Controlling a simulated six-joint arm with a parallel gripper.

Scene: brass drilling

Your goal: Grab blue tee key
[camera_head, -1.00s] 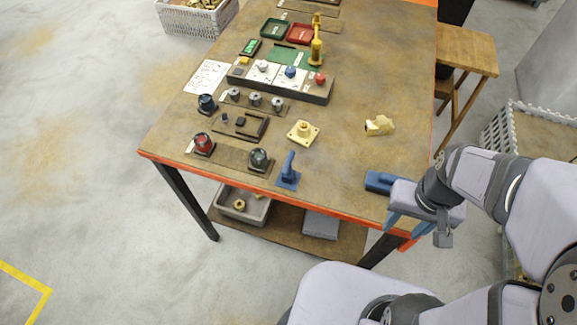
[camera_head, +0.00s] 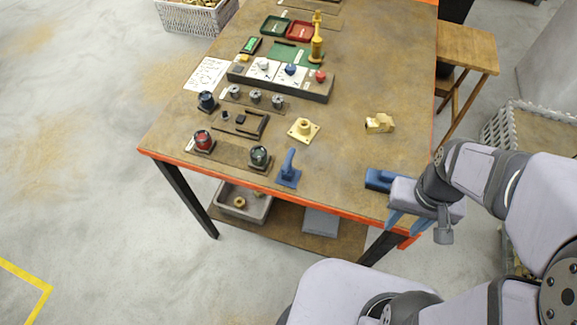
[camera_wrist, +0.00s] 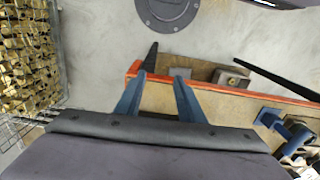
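The blue tee key (camera_head: 288,167) stands upright on a small blue base at the near edge of the table, left of my gripper. My gripper (camera_head: 402,230) is at the table's near right corner, well apart from the key. In the wrist view its two blue fingers (camera_wrist: 160,76) are spread with an empty gap between them.
The table (camera_head: 340,165) has an orange edge. A green-black knob (camera_head: 259,157) sits left of the key, a brass flange (camera_head: 303,130) behind it, and a brass fitting (camera_head: 380,123) farther right. The tabletop between key and gripper looks clear.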

